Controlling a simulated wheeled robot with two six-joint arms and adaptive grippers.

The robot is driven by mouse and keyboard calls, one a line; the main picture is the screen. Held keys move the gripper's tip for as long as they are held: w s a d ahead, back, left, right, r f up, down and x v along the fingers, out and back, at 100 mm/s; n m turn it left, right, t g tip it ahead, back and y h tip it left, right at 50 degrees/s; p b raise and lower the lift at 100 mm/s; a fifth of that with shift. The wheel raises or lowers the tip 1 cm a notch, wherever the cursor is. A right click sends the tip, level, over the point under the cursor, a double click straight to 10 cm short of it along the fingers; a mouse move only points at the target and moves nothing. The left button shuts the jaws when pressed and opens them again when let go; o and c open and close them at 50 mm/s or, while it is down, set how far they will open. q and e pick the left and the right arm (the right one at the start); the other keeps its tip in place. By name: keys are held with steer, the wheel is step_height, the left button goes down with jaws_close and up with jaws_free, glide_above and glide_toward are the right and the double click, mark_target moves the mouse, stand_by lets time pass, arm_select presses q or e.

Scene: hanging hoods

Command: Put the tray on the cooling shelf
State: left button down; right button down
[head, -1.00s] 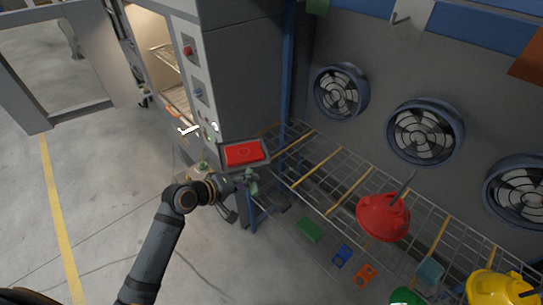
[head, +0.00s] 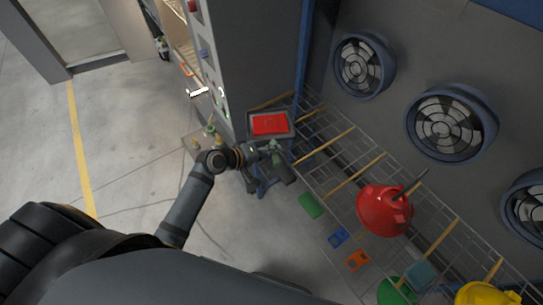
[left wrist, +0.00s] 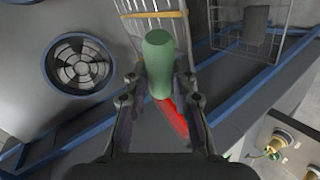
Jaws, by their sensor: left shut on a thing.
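The grey tray (head: 270,137) with a red slab (head: 269,124) on it shows near the left end of the wire cooling shelf (head: 335,162). My left gripper (head: 274,152) is at the tray's near side. In the left wrist view its fingers (left wrist: 160,88) are shut on a green handle (left wrist: 160,58), with a red strip showing beyond them. The tray looks about level. I cannot tell whether it touches the shelf. My right gripper is not in view.
A blue post (head: 303,60) and a grey cabinet (head: 255,50) stand beside the tray. A red hood (head: 384,211), a teal box (head: 420,274) and a yellow hood (head: 482,294) are along the shelf to the right. Round fans (head: 450,122) line the wall. The shelf's left part looks clear.

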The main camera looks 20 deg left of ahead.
arm_select(q)
steer(key=shift+f, duration=2)
steer(key=c, duration=1.1)
jaws_free()
steer(key=shift+s, duration=0.15)
steer(key=v, duration=1.2)
steer(key=shift+f, duration=0.1)
